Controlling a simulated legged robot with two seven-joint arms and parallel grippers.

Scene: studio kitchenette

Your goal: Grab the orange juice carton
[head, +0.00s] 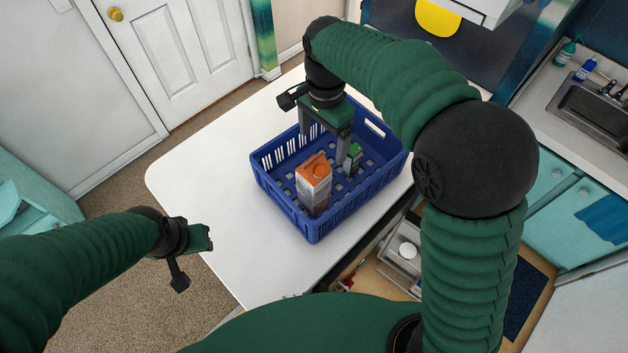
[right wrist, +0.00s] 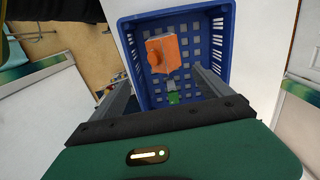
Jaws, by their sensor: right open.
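The orange juice carton (head: 313,183) stands upright in the blue crate (head: 314,232), with an orange top and white lower part. In the right wrist view the carton (right wrist: 163,52) shows from above, ahead of the fingers and left of middle. My right gripper (head: 324,158) is open and points down into the crate, behind the carton, holding nothing. A small green carton (head: 353,157) stands in the crate close to its right finger; it also shows between the fingers in the right wrist view (right wrist: 174,97).
The crate stands on a white table (head: 205,178) whose left part is bare. The crate walls (right wrist: 229,60) surround both cartons. A sink (head: 594,108) and bottles (head: 566,50) are at the far right. A door (head: 175,55) is at the back left.

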